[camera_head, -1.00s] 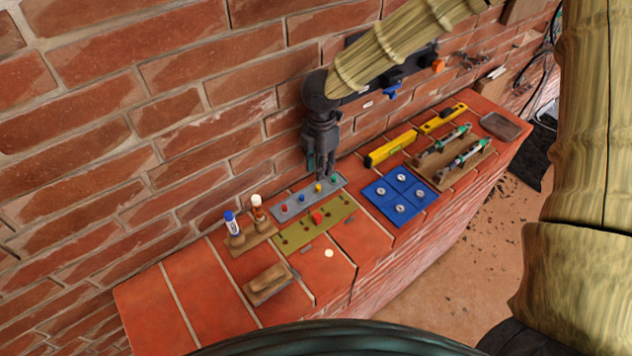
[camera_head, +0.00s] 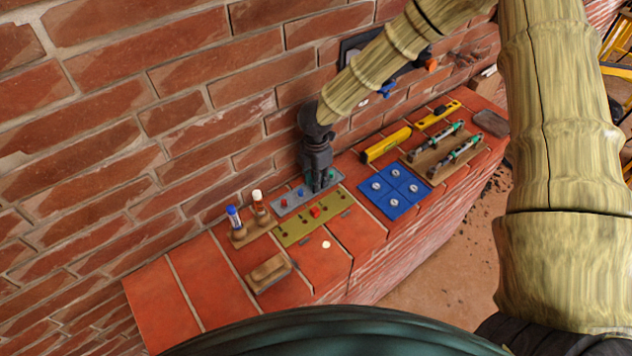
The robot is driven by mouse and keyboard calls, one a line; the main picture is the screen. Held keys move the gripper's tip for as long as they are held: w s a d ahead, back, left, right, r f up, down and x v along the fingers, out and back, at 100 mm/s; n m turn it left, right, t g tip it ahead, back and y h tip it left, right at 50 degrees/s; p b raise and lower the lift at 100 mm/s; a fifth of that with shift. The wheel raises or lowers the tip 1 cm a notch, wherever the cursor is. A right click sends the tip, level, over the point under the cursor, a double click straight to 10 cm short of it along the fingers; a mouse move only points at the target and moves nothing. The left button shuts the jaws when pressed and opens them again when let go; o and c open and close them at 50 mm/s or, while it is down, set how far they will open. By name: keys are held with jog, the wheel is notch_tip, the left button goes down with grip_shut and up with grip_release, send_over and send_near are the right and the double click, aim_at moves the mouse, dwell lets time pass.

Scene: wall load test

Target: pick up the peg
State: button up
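A grey board (camera_head: 291,206) near the wall carries small coloured pegs. A red peg (camera_head: 284,203), a blue peg (camera_head: 300,192) and a green peg (camera_head: 331,175) show on it. The yellow peg seen earlier is hidden behind my gripper. In front lies an olive board (camera_head: 293,235) with dark holes and a red piece (camera_head: 315,212) on it. My gripper (camera_head: 320,187) points down over the grey board, between the blue and green pegs. Its fingertips are low at the board. The view is too small to tell whether they are parted or hold a peg.
Two capped tubes (camera_head: 235,218) stand in a wooden block at left, with another wooden block (camera_head: 268,272) in front. A blue panel (camera_head: 393,190), a yellow level (camera_head: 386,145) and a tool rack (camera_head: 432,163) lie to the right. The brick wall is close behind. The ledge's left end is bare.

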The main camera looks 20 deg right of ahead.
jog(key=shift+s+r, duration=0.15)
jog(key=shift+s, duration=0.05)
jog(key=shift+c, duration=0.2)
jog(key=c, duration=0.4)
jog(key=shift+w, duration=0.1)
grip_shut()
